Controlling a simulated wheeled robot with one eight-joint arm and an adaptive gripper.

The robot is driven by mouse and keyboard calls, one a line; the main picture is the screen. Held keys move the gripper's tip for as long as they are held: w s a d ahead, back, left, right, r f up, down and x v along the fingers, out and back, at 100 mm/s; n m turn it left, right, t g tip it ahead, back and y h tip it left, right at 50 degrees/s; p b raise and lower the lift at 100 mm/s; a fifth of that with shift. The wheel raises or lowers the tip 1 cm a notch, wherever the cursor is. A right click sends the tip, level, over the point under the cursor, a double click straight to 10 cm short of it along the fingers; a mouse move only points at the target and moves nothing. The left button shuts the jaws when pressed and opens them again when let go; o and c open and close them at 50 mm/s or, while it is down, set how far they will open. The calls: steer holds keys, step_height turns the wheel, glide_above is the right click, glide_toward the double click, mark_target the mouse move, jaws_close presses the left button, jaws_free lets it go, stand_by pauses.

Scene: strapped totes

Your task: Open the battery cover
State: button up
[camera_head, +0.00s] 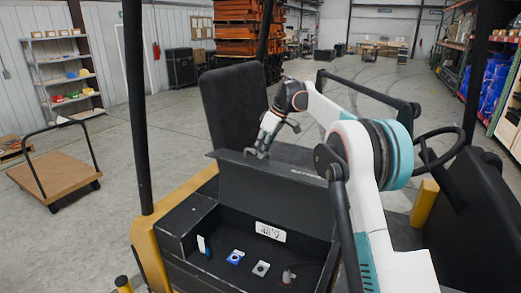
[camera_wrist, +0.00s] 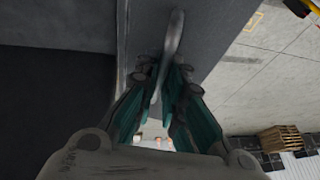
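The battery cover (camera_head: 272,190) is a dark panel standing raised, close to upright, at the back of the battery compartment (camera_head: 186,228). The open compartment shows a white 48V label, blue and grey fittings and a dark plug inside. My gripper (camera_head: 262,150) is at the cover's top edge, left of its middle, where a small grey handle (camera_head: 254,154) sticks out. In the wrist view, the handle (camera_wrist: 174,38) runs between the teal fingers of my gripper (camera_wrist: 166,75), which are drawn in close on it. The exact contact at the fingertips is partly hidden.
A black seat back (camera_head: 231,103) stands right behind the cover. A dark post (camera_head: 135,110) rises at the left, and a steering wheel (camera_head: 440,145) is at the right. A flat cart (camera_head: 56,176) is on the floor at the left.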

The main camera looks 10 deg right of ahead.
steer(key=o, duration=0.4)
steer(key=shift+f, duration=0.1)
steer(key=shift+o, duration=0.2)
steer(key=v, duration=1.2)
